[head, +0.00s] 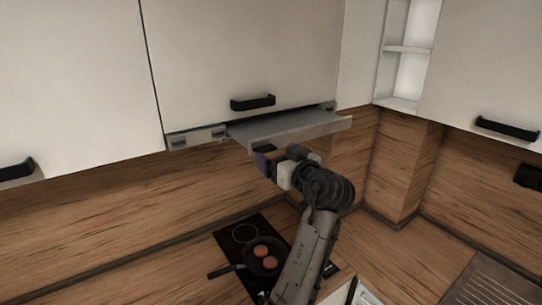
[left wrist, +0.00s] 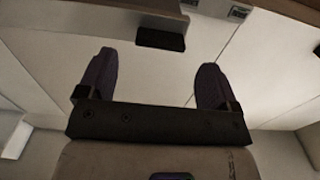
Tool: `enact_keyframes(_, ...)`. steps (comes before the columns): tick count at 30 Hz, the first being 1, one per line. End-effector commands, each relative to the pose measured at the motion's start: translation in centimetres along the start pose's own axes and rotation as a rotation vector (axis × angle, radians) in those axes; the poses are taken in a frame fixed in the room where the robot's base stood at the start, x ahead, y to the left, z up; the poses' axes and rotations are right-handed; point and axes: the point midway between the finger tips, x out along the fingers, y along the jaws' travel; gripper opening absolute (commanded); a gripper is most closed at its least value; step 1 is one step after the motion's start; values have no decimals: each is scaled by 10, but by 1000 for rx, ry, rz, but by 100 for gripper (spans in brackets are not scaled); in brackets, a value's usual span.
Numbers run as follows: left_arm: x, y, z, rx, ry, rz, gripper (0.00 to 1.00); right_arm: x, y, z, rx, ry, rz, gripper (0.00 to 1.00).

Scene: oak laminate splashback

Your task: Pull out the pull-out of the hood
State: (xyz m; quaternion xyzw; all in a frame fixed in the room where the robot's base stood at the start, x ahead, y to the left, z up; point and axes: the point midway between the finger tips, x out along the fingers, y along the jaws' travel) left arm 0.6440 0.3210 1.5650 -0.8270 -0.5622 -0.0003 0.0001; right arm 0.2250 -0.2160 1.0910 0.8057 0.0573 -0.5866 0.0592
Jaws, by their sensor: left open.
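The hood's pull-out (head: 292,126) is a flat grey slab. In the head view it stands out from under the upper cabinet, jutting toward the room. My left gripper (head: 278,156) is just below the pull-out's front part. I cannot tell whether it touches the slab. In the left wrist view the two dark purple fingers of the left gripper (left wrist: 157,62) are spread wide with nothing between them. My right gripper is in neither view.
A cabinet door with a black handle (head: 253,102) is above the pull-out. The handle also shows in the left wrist view (left wrist: 160,38). Below, a pan (head: 262,258) with round brown items sits on the black hob (head: 240,232). An open shelf (head: 405,49) is at right.

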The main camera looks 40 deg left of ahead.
Motion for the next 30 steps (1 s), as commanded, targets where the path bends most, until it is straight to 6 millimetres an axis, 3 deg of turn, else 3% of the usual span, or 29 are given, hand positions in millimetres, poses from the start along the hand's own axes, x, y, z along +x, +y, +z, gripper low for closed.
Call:
enact_keyframes(6, -46, 0, 4, -2, -1, 3, 85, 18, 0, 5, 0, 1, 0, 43)
enact_keyframes(15, -89, 0, 2, -1, -1, 2, 85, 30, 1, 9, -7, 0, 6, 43)
enact_keyframes(21, -100, 0, 0, -1, 0, 0, 85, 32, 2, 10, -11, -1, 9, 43)
enact_keyframes(30, -101, 0, 0, 0, 0, 0, 85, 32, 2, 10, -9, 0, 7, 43)
